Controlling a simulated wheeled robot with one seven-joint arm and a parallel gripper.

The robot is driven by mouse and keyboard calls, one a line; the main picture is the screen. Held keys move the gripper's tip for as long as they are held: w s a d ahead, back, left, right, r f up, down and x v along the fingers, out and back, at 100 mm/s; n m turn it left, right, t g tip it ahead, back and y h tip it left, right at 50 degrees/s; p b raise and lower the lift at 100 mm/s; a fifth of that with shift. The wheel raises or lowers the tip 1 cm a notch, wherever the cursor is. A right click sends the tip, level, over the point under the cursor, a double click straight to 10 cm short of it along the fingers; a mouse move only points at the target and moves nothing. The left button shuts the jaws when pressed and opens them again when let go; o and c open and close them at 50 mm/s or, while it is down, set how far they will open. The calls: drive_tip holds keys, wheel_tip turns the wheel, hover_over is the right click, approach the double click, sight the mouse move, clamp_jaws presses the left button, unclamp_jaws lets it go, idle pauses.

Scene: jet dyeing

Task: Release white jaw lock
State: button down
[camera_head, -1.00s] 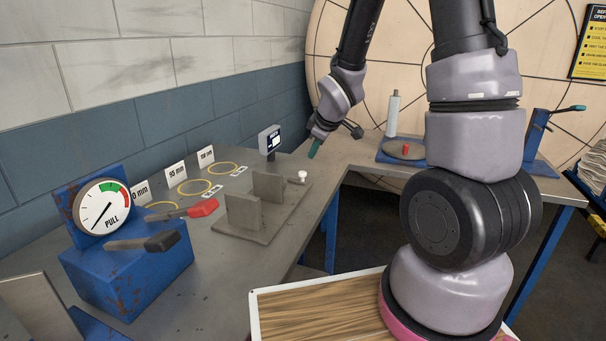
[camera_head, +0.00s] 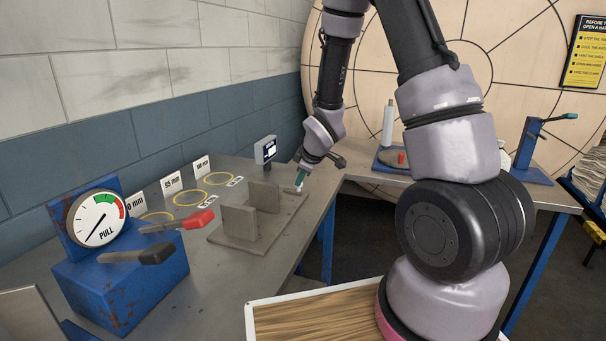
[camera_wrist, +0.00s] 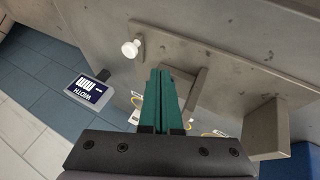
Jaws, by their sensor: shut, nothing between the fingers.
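The white jaw lock (camera_wrist: 130,49) is a small round white knob on the grey base plate of the jaw fixture. In the wrist view it is up and to the left of my fingertips, apart from them. In the head view it is mostly hidden at my fingertips. My gripper (camera_wrist: 165,72) has teal fingers pressed together, with nothing between them. In the head view my gripper (camera_head: 300,179) points down over the far end of the fixture. Two upright grey jaw blocks (camera_head: 239,222) stand on the plate.
A gauge marked PULL (camera_head: 97,218) sits on a blue box with red and black handles at the left. A width display (camera_head: 266,150) stands behind the fixture. Yellow rings (camera_head: 189,198) lie by size cards.

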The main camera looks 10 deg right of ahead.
drive_tip(key=x, duration=0.5)
drive_tip(key=shift+w+d+f, duration=0.1)
drive_tip(key=shift+w+d, duration=0.05)
drive_tip(key=shift+w, duration=0.05)
drive_tip(key=shift+w+d, duration=0.25)
drive_tip(key=shift+w, duration=0.25)
drive_tip(key=shift+w+d, duration=0.3)
drive_tip(key=shift+w, duration=0.2)
drive_tip(key=shift+w+d+f, duration=0.1)
drive_tip(key=shift+w+d, duration=0.05)
drive_tip(key=shift+w, duration=0.4)
